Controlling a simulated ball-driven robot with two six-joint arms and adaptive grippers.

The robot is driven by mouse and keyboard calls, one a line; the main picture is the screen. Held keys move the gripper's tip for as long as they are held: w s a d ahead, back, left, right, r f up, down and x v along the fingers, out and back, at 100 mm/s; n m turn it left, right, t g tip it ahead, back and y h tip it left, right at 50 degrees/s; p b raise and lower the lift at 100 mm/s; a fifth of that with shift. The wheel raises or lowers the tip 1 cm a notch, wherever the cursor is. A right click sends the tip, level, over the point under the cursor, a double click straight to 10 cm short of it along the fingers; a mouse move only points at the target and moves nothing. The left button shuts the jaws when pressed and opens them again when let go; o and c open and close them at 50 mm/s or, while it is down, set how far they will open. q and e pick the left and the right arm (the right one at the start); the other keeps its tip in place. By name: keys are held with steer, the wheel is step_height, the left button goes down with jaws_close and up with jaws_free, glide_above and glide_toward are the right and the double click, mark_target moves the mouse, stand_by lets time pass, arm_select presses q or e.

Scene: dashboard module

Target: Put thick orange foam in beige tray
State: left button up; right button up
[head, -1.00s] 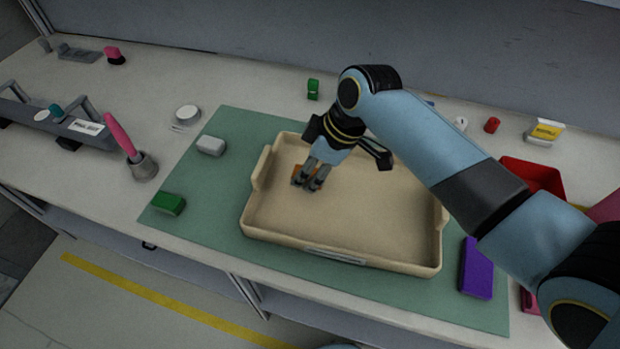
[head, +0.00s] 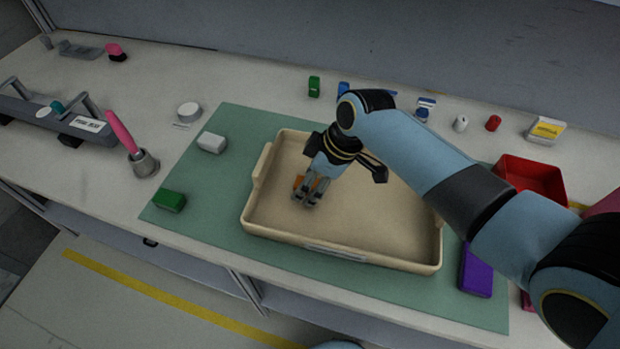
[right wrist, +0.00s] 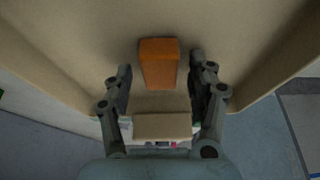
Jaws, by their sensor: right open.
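The orange foam (head: 298,181) lies inside the beige tray (head: 270,221), in its left part, partly hidden behind my right gripper (head: 309,199) in the head view. In the right wrist view the orange foam (right wrist: 159,64) rests on the tray floor (right wrist: 230,40). The fingers of my right gripper (right wrist: 162,72) are spread on either side of its near part, with clear gaps and nothing held. My left gripper is not in view.
A green mat (head: 225,225) lies under the tray. On it are a white block (head: 211,142), a green block (head: 169,201) and a purple block (head: 476,270). A red bin (head: 530,178) stands at the right. Several small items line the back.

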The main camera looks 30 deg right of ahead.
steer(key=v, duration=1.2)
steer(key=shift+r, duration=0.15)
